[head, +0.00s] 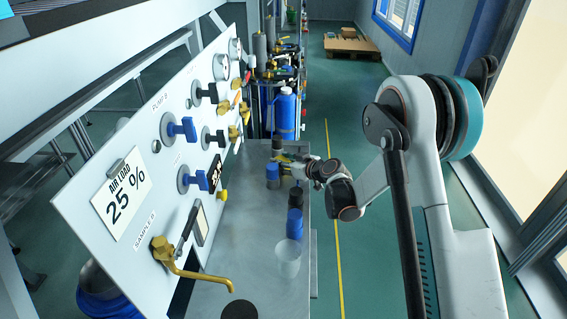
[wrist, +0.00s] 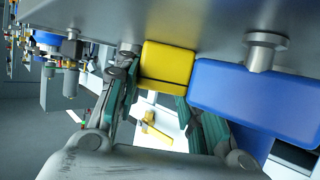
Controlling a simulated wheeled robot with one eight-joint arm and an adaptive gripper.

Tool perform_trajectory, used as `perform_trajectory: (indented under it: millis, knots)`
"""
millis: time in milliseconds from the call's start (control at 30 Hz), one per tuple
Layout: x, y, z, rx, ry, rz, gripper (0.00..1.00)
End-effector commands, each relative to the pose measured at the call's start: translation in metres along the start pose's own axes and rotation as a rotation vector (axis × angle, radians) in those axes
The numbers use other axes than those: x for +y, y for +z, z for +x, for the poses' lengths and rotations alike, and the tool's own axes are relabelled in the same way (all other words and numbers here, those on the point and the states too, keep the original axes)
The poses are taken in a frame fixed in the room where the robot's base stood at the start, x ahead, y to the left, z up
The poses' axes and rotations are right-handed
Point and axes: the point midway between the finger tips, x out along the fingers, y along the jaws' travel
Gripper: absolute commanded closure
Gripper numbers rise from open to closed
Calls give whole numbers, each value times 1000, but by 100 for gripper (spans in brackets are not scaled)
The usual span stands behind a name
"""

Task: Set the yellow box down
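The yellow box (wrist: 167,66) shows in the wrist view between the fingers of my gripper (wrist: 158,88). One finger lies along its left edge and the other reaches its lower right corner, so the gripper appears shut on it. Contact at the right fingertip is hard to see. The box is close to the grey surface (wrist: 210,22); I cannot tell whether it touches it. In the head view my gripper (head: 293,166) is over the far part of the grey bench (head: 257,215), and only a small yellow patch (head: 284,158) shows there.
A large blue block (wrist: 255,102) is close to the yellow box's right in the wrist view. Dark and blue containers (head: 294,222) and a clear cup (head: 288,258) stand on the bench. The panel (head: 120,185) with knobs and a brass spout (head: 205,278) borders its left.

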Motion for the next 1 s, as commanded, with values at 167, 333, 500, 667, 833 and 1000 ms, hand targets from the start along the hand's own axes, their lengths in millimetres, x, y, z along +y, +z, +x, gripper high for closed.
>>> perform_trajectory:
  millis: [167, 333, 500, 667, 833, 1000]
  knots:
    - [0, 0, 0, -1, 0, 0, 55]
    - [0, 0, 0, 0, 0, 0, 55]
    - [1, -3, -9, -1, 1, 1, 55]
    - [1, -5, -38, -1, 2, 1, 55]
    - [1, -6, -74, 0, 2, 2, 55]
    - [0, -4, -102, -1, 1, 1, 55]
